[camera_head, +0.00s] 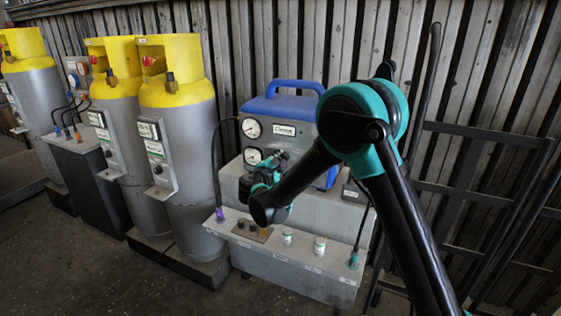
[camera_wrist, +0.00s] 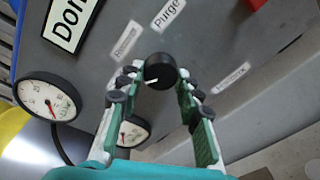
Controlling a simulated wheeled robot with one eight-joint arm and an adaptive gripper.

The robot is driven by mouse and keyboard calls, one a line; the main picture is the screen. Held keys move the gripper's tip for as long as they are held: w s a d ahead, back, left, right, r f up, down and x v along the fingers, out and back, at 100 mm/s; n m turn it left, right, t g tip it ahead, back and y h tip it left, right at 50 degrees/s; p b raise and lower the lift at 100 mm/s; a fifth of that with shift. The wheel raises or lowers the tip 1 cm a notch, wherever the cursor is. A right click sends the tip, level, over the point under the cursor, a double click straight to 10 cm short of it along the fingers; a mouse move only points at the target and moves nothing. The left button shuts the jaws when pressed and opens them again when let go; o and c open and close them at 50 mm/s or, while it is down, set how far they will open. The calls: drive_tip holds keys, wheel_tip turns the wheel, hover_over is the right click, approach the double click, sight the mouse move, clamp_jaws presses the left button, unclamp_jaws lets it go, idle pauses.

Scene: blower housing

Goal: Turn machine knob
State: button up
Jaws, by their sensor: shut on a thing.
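The machine (camera_head: 325,128) is a grey box with a blue top and handle, standing on a grey block in the middle of the head view. Its black round knob (camera_wrist: 160,70) with a white pointer line shows in the wrist view, on the grey front panel. The knob is hidden behind my gripper in the head view. My gripper (camera_wrist: 158,80) has its green-padded fingertips closed on the knob from both sides. In the head view my gripper (camera_head: 277,165) is at the machine's front face, right of the gauges.
Two white gauges (camera_head: 251,128) sit at the machine's left front. Labels, including "Purge" (camera_wrist: 168,14), surround the knob. A lower ledge (camera_head: 290,255) carries small bottles (camera_head: 320,245) and hoses. Yellow-topped grey cylinders (camera_head: 180,130) stand left. A dark metal frame (camera_head: 480,190) stands right.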

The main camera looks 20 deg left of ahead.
drive_tip(key=o, duration=1.1)
drive_tip(key=shift+o, duration=0.2)
drive_tip(key=shift+s, duration=0.1)
drive_tip(key=s+r, duration=0.1)
drive_tip(key=s, duration=1)
drive_tip(key=shift+s+a, duration=0.2)
drive_tip(key=shift+s, duration=0.2)
